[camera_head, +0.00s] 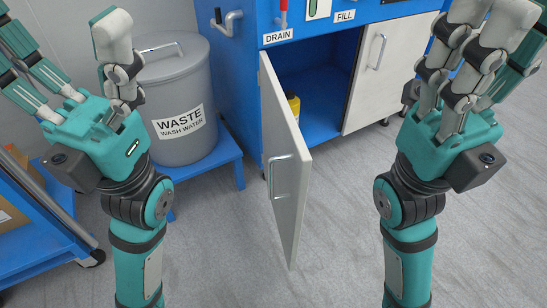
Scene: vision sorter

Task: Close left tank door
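The left tank door (288,165) is a light panel on the blue cabinet below the DRAIN label. It stands swung open toward me, with a metal handle (279,176) on its face. My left gripper (68,40) is raised at the upper left, left of the door and apart from it. Its fingers are spread and empty. My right gripper (492,50) is raised at the upper right, away from the door. Its fingers look spread and empty, and their tips are partly cut off by the frame's top.
A grey waste drum (182,98) stands on a blue stand (224,152) left of the cabinet. The right door (388,70) is closed. A yellow container (294,105) is inside the open compartment. A blue cart (45,235) is at the left. The floor right of the open door is clear.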

